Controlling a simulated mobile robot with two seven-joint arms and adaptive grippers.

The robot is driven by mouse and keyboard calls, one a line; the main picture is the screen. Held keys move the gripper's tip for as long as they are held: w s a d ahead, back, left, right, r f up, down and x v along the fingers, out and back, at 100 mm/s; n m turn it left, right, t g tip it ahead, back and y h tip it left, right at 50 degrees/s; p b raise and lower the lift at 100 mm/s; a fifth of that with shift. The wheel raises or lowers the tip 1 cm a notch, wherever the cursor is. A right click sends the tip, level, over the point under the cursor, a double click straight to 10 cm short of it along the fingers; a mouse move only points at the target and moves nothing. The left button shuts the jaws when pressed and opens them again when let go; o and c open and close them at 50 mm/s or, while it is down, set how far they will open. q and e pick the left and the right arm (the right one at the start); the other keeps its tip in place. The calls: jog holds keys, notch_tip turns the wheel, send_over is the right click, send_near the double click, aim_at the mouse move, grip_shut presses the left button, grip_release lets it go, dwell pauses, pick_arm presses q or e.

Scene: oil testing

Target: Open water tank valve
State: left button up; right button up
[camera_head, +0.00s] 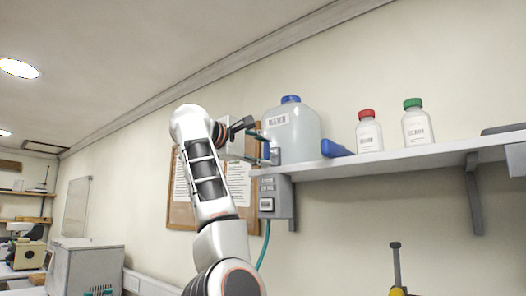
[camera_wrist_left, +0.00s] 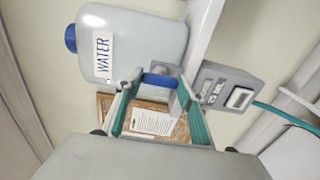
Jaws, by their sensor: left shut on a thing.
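The water tank (camera_head: 300,135) is a translucent white jug with a blue cap and a WATER label, on the wall shelf. In the left wrist view the tank (camera_wrist_left: 150,45) lies sideways at the upper left. The blue valve (camera_wrist_left: 158,80) sits beside its base, next to a grey bracket. My left gripper (camera_wrist_left: 158,83) has its teal fingers on both sides of the valve and is shut on it. In the head view my left gripper (camera_head: 262,146) is at the tank's lower left, and the valve is too small to make out clearly. My right gripper is in neither view.
A grey control box (camera_head: 275,196) with a teal hose hangs under the shelf (camera_head: 400,161). A blue object (camera_head: 336,148), a red-capped bottle (camera_head: 369,132) and a green-capped bottle (camera_head: 417,123) stand or lie right of the tank. A notice board (camera_head: 182,215) is behind my arm.

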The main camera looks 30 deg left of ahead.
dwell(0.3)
pick_arm(q)
jog(key=o, duration=1.1)
jog(key=shift+a, duration=0.1)
jog(key=shift+o, duration=0.2)
jog(key=s, duration=1.2)
jog(key=shift+a, duration=0.45)
